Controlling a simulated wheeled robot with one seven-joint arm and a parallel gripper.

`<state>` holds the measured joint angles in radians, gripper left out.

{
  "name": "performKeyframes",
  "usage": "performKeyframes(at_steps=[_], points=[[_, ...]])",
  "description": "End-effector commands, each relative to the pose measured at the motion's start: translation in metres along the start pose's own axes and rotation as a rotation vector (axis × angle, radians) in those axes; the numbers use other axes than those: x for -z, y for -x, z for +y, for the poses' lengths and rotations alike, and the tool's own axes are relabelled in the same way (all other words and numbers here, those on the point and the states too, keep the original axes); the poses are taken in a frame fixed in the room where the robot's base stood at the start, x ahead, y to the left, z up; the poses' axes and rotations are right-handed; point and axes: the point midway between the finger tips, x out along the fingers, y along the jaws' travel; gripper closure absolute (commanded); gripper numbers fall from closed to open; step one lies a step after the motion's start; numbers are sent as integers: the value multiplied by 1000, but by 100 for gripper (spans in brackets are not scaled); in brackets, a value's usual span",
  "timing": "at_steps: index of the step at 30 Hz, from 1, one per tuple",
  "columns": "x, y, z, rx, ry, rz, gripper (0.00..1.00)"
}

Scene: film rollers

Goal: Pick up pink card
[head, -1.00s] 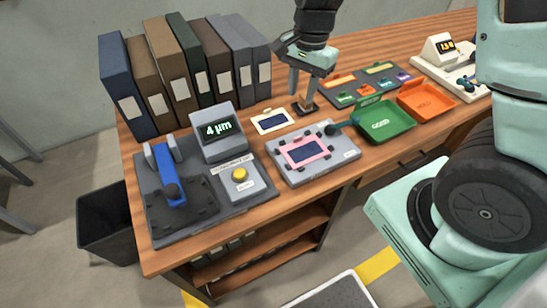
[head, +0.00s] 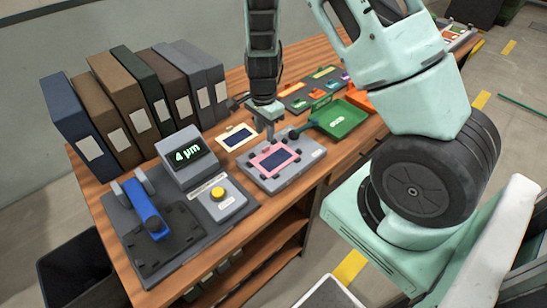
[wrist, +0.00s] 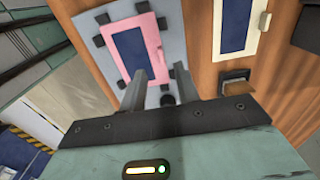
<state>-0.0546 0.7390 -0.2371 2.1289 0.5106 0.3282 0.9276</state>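The pink card (head: 275,160), a pink frame with a dark blue centre, lies on a grey fixture plate (head: 308,153) with small black clamps around it. In the wrist view the pink card (wrist: 131,45) shows beyond the fingertips. My gripper (head: 270,138) is above the far edge of the fixture, near the card's far side. In the wrist view my gripper (wrist: 162,88) has its two fingers apart with nothing between them. I cannot tell the exact height of the fingertips above the plate.
A cream card (head: 238,137) lies left of the fixture. A green tray (head: 345,118) stands to the right, with an orange tray behind it. A measuring device with a screen (head: 188,155) and a row of binders (head: 115,95) stand left.

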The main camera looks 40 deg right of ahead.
Motion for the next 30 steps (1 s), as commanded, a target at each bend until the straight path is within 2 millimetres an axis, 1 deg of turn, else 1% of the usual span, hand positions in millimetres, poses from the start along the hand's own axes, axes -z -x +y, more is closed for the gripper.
performKeyframes(at_steps=[1, 8, 15, 18, 26, 27, 30], points=[[0, -6, 0, -2, -1, -1, 68], [1, -20, 0, -1, -1, -1, 68], [4, -53, 0, -2, 0, -1, 68], [4, -62, -1, 0, 0, 0, 68], [4, -65, -1, 1, 1, 0, 68], [4, -65, -1, 1, 1, 0, 74], [4, -65, -1, 1, 1, 0, 100]])
